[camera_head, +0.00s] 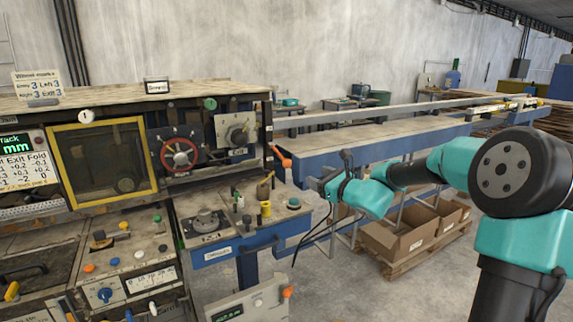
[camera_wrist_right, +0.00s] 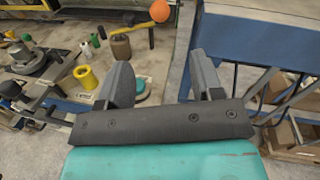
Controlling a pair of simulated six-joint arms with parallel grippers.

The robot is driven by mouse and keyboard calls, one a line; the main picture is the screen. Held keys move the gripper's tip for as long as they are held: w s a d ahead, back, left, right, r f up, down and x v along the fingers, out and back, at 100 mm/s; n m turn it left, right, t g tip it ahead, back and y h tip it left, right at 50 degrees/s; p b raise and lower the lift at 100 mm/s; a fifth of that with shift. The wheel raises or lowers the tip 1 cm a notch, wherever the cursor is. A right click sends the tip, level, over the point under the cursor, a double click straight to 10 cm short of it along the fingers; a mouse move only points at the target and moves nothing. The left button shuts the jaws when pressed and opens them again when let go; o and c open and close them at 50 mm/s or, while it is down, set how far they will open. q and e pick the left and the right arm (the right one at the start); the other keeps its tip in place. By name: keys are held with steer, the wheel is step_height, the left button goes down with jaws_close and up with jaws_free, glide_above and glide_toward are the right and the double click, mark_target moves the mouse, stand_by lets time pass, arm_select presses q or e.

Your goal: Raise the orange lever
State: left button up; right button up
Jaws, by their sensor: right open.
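The orange lever (camera_head: 286,162) is on the right side of the machine. My left gripper is not in view.
A second orange-tipped handle (camera_head: 288,292) is on a lower box. A yellow cylinder (camera_head: 265,209) and small knobs stand on the blue-fronted bench (camera_head: 232,249) below the lever. A long blue table (camera_head: 350,150) runs behind my gripper. Cardboard boxes (camera_head: 400,238) sit on a pallet.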

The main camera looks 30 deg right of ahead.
mark_target(290, 164)
steer(key=x, duration=1.5)
steer(key=shift+w, duration=0.2)
jaws_close()
